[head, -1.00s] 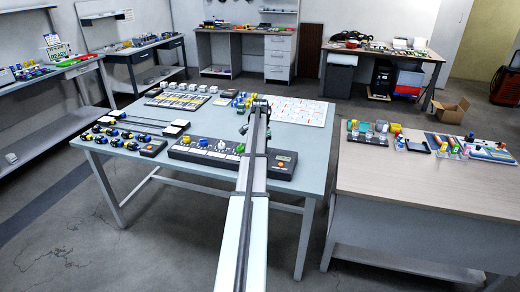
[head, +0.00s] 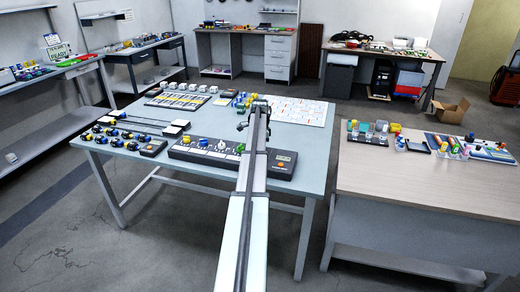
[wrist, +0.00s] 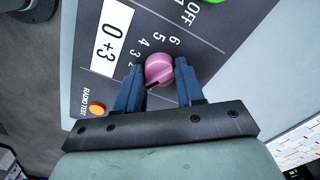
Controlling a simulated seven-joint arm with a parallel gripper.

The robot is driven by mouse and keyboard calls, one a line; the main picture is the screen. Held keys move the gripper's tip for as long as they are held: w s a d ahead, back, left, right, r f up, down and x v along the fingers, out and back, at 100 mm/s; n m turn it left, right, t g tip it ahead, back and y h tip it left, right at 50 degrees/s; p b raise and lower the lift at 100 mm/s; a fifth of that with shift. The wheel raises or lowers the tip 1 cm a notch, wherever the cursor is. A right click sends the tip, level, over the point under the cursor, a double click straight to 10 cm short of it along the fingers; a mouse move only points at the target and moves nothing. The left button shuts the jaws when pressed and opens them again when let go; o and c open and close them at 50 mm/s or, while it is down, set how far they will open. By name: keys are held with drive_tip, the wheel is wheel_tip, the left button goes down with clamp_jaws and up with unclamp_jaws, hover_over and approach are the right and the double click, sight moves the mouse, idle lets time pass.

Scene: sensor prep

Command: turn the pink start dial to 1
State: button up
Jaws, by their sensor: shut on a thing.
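The pink start dial (wrist: 158,70) sits on a dark grey panel in the wrist view, beside printed numbers. The numbers 6 down to 2 show, and the lower end of the scale is hidden by my left finger. A dark mark on the dial points to the lower left, toward that finger. My gripper (wrist: 160,77) has one finger on each side of the dial and is shut on it. In the head view my gripper (head: 243,125) is over the control panel (head: 205,160), and my arm hides the dial.
A white label reading "0+3" (wrist: 110,32) and an orange button (wrist: 97,109) are on the panel left of the dial. A green knob (head: 240,148) stands close to my arm. Other knob boards (head: 118,140) and a white gridded board (head: 300,110) lie on the same table.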

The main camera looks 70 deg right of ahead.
drive_tip(key=o, duration=1)
drive_tip(key=shift+o, duration=0.2)
wheel_tip(320, 180, up, 14)
drive_tip(key=shift+f, duration=0.15)
idle(0.5)
